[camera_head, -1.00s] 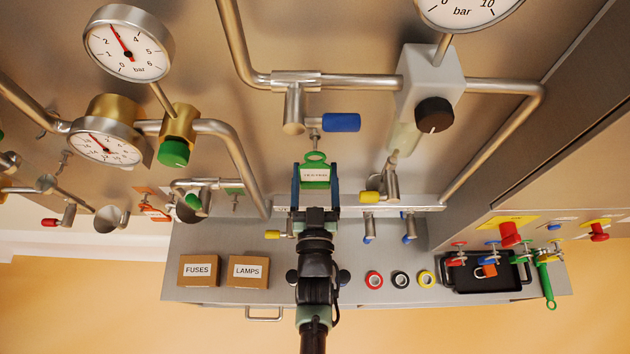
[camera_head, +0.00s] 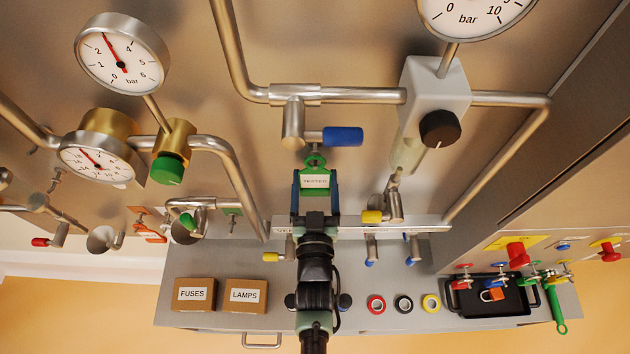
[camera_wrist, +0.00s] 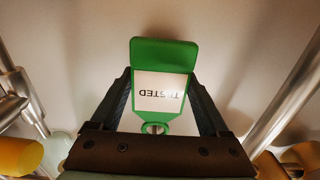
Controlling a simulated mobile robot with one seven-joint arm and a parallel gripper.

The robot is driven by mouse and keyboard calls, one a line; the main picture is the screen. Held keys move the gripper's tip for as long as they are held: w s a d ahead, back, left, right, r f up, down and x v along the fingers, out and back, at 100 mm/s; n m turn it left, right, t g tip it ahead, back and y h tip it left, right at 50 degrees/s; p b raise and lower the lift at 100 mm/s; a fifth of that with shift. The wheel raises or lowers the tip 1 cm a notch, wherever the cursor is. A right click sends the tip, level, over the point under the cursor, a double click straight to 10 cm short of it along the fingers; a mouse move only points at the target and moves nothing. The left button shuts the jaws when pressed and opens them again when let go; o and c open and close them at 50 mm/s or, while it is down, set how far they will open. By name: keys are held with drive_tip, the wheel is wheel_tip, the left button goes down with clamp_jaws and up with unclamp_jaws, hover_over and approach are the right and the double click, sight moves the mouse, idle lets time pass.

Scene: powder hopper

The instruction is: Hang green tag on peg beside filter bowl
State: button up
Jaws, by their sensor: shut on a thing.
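My gripper (camera_head: 315,194) is shut on the green tag (camera_head: 314,194), holding it by its sides in front of the steel panel. The tag has a white label; in the wrist view the tag (camera_wrist: 165,55) shows the word TESTED upside down. Its ring points up in the head view, just below the blue valve handle (camera_head: 342,137). The small peg behind the ring is mostly covered, and I cannot tell whether the ring touches it. The clear filter bowl (camera_head: 408,150) hangs to the right, under a grey block with a black knob.
A yellow-handled valve (camera_head: 385,213) sits close to the right of my gripper. Pipes and gauges (camera_head: 121,57) fill the panel at left. Below are a shelf with FUSES (camera_head: 194,295) and LAMPS (camera_head: 245,295) boxes, tape rolls (camera_head: 403,304) and a black tray (camera_head: 490,299).

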idle(0.4)
drive_tip(key=o, duration=1.2)
drive_tip(key=shift+s, duration=0.1)
drive_tip(key=s+b, duration=0.2)
drive_tip(key=s, duration=1)
drive_tip(key=shift+s+b, duration=0.4)
